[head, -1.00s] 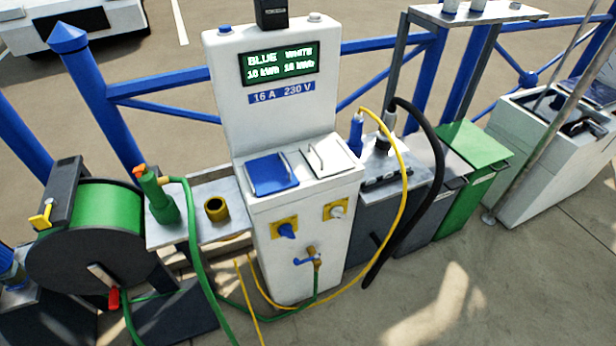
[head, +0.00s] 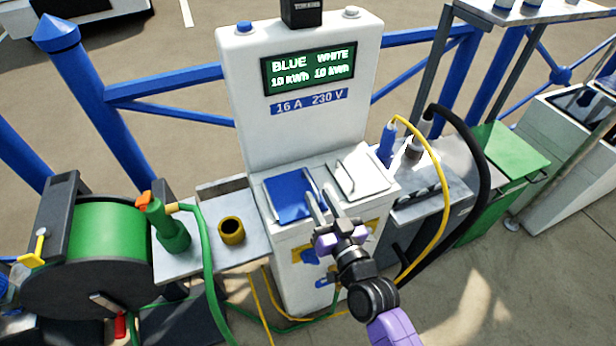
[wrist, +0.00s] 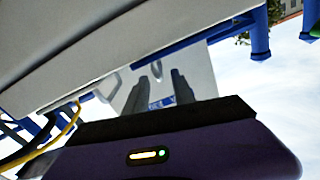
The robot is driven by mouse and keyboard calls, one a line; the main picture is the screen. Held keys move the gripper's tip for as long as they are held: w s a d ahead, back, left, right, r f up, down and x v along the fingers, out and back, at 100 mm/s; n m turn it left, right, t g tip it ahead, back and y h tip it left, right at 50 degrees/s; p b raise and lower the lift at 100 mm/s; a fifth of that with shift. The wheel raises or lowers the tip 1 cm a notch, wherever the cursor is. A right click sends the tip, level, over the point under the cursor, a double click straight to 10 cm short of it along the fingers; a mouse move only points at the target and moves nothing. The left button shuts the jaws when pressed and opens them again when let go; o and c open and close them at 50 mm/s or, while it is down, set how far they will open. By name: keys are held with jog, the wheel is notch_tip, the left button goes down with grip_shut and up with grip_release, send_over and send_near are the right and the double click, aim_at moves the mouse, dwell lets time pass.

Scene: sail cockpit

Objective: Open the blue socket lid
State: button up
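The blue socket lid (head: 287,196) lies shut on the sloped top of the white power pedestal (head: 296,143), on the left of the two lids. The white socket lid (head: 363,172) lies shut to its right. My gripper (head: 319,193) is in front of the pedestal, its fingertips over the right edge of the blue lid in the head view. The fingers partly hide the lid's handle, and I cannot tell whether they touch it. The wrist view shows a gap between the two fingers (wrist: 160,82), with nothing clearly held.
A blue plug (head: 387,144) with a yellow cable and a dark-cabled plug stand right of the pedestal. A green hose nozzle (head: 166,226) and yellow ring (head: 231,230) sit on a shelf at left, beside the green hose reel (head: 108,238). Open ground lies front right.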

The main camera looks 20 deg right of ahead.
aim_at(304, 173)
jog(key=w, duration=0.7)
jog(key=shift+w, duration=0.25)
grip_shut()
jog(key=shift+a, duration=0.15)
dwell(1.1)
